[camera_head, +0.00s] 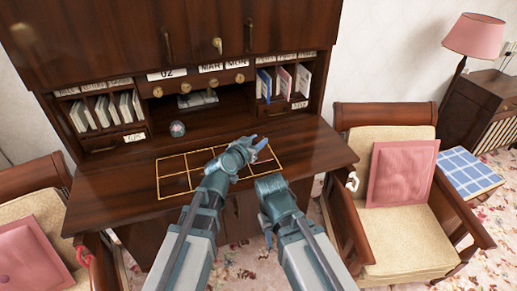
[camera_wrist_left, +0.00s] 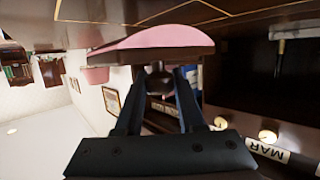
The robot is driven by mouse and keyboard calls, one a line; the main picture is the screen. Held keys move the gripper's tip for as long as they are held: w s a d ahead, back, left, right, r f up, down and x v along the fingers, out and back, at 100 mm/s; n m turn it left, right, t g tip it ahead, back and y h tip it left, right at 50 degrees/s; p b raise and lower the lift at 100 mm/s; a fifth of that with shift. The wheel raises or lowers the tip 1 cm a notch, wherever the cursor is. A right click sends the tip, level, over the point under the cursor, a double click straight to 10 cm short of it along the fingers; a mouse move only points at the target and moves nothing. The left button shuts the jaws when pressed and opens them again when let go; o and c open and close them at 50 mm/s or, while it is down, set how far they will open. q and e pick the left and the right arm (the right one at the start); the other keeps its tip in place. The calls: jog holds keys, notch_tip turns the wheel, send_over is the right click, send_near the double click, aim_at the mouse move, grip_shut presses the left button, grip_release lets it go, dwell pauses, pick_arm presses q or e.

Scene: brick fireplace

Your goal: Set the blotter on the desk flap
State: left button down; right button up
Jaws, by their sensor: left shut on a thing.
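The blotter (camera_wrist_left: 150,42) has a pink curved face and a dark body, and fills the upper middle of the left wrist view. My left gripper (camera_wrist_left: 160,72) is shut on it; the fingers reach its dark side. In the head view my left gripper (camera_head: 257,146) is over the right part of the desk flap (camera_head: 110,195), and the blotter is mostly hidden there. The dark wood flap carries a gold-lined grid (camera_head: 172,166), partly covered by my left arm. My right gripper (camera_head: 266,228) is near the flap's front edge; its jaws do not show clearly.
A glass ball (camera_head: 178,129) stands at the back of the flap. Behind it are pigeonholes with books (camera_head: 107,110), small drawers and letter cards. Armchairs with pink cushions (camera_head: 403,172) stand on both sides. The flap's left and far right areas are clear.

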pick_arm(q)
notch_tip(320, 180, down, 2)
jog(key=shift+f+b, duration=0.1)
jog(key=shift+b, duration=0.55)
pick_arm(e)
jog(key=shift+d+f, duration=0.25)
jog(key=shift+f, duration=0.7)
pick_arm(q)
jog(key=c, duration=0.5)
grip_release()
pick_arm(e)
jog(key=shift+f, duration=0.15)
